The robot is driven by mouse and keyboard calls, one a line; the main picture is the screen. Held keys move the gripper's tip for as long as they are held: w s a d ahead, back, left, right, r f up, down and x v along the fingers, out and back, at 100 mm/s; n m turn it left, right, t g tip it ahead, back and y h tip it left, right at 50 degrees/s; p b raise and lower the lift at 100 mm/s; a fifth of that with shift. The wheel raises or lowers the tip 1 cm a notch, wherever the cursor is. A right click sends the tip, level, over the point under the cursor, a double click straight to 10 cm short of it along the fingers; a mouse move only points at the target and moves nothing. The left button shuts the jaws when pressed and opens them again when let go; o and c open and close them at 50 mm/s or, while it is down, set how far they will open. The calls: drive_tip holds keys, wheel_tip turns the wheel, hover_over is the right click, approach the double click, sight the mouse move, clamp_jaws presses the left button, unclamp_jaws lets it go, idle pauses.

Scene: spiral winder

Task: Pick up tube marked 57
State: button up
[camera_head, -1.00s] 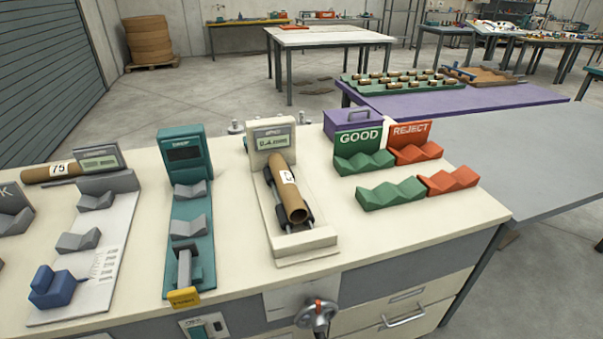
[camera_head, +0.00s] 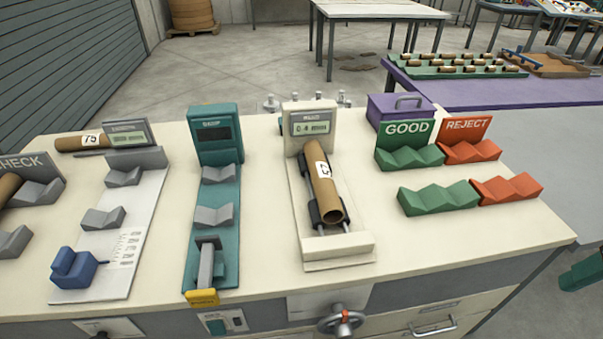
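A brown cardboard tube (camera_head: 324,191) lies tilted on the rollers of the white gauge with a display (camera_head: 313,122). Its white label is turned sideways and partly out of sight; I cannot read its number surely. A second brown tube (camera_head: 70,143) lies at the back left of the bench, and its label looks like 75. A third brown tube (camera_head: 8,188) is cut by the left edge, resting by the CHECK stand, with no label in sight. My gripper is not in view.
Green GOOD cradles (camera_head: 440,199) and red REJECT cradles (camera_head: 507,189) at the right are empty. A teal press-like station (camera_head: 217,232) and a white plate with grey cradles (camera_head: 120,240) stand left. A purple table (camera_head: 470,92) behind holds a tray of several tubes.

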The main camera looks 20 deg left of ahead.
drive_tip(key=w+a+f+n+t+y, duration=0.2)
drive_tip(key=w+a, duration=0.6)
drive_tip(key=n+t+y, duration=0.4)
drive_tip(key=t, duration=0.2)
approach(323, 175)
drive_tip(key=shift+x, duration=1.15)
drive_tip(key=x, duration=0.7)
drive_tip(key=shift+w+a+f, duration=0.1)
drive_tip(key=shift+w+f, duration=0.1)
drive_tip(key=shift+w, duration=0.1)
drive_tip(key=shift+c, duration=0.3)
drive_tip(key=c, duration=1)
